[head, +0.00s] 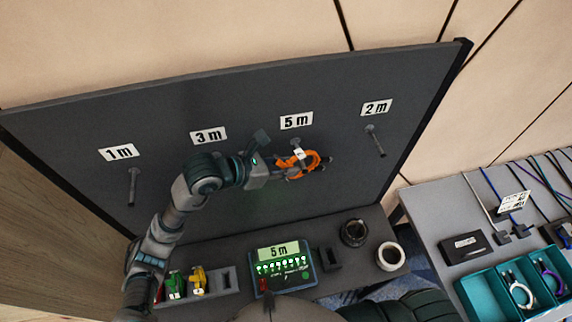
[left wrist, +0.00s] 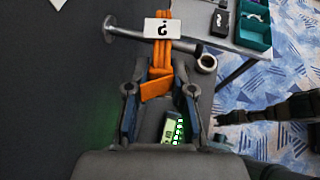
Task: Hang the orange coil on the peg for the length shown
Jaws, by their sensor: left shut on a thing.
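The orange coil (head: 313,157) is at the 5 m peg (head: 296,143) on the dark board. My left gripper (head: 303,168) is shut on the coil, which also shows upright between the fingers in the left wrist view (left wrist: 156,88). A white tag (left wrist: 163,29) with a dark mark is on the coil. The peg (left wrist: 215,42) crosses behind the tag in that view; I cannot tell whether it passes through the loop. The display (head: 279,251) reads 5 m.
Bare pegs stand under 1 m (head: 132,186), 3 m is partly hidden by my arm, and 2 m (head: 376,142) is bare. A side table with teal trays (head: 484,303) is at right.

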